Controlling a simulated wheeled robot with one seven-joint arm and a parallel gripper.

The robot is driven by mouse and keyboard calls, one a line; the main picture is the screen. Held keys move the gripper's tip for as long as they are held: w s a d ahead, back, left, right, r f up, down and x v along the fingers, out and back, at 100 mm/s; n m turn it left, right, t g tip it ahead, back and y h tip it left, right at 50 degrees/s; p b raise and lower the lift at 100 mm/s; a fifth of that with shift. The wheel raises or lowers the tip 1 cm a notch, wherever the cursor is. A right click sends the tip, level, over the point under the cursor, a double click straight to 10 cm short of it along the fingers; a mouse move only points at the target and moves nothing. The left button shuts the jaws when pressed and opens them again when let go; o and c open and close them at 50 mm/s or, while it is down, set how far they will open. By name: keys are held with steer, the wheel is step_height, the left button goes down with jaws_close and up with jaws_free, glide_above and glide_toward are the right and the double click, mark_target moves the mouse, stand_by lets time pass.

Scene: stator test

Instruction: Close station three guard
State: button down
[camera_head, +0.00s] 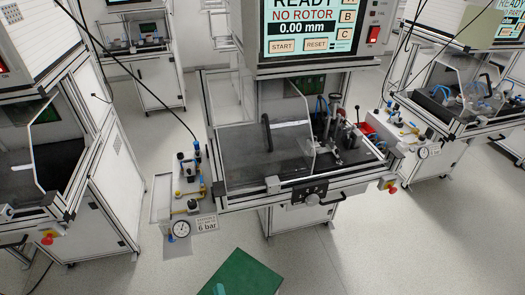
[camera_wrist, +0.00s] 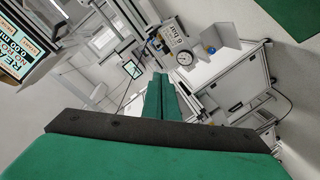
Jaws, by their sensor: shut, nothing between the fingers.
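In the head view the middle station has a clear guard (camera_head: 240,148) with a black upright handle (camera_head: 267,132). The clear panel stands over the left part of the black bed; the fixture (camera_head: 340,135) at the right shows beside it. I cannot tell from here how far the guard is open, and no station number is readable. My gripper (camera_wrist: 160,80) shows in the wrist view with its two green fingers together and empty. It points toward stations in the background and touches nothing that I can see. I cannot make it out in the head view.
The middle station's screen (camera_head: 306,24) reads READY, NO ROTOR, 0.00 mm. A pressure gauge (camera_head: 181,228) and valves hang at its left. Similar stations stand left (camera_head: 90,150) and right (camera_head: 470,90).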

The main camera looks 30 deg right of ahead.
steer(key=w+d+r+n+h, duration=0.2)
steer(key=w+d+r, duration=0.25)
steer(key=w, duration=0.25)
steer(key=w+d+r+n+h, duration=0.1)
steer(key=w+d+r+h, duration=0.15)
steer(key=w+d, duration=0.35)
step_height(320, 180, up, 14)
steer(key=n+g+h, duration=0.2)
steer(key=h, duration=0.2)
glide_above(262, 162)
steer(key=w+a, duration=0.1)
steer(key=a, duration=0.3)
steer(key=shift+w+d+r, duration=0.1)
steer(key=shift+w+r, duration=0.05)
steer(key=shift+s+d+r, duration=0.1)
steer(key=shift+s+d, duration=0.15)
steer(key=shift+d, duration=0.3)
steer(key=shift+s+d+r, duration=0.1)
steer(key=shift+s+d, duration=0.1)
steer(key=shift+d, duration=0.35)
steer(key=shift+s+d, duration=0.3)
steer(key=shift+d, duration=0.45)
steer(key=shift+w, duration=0.1)
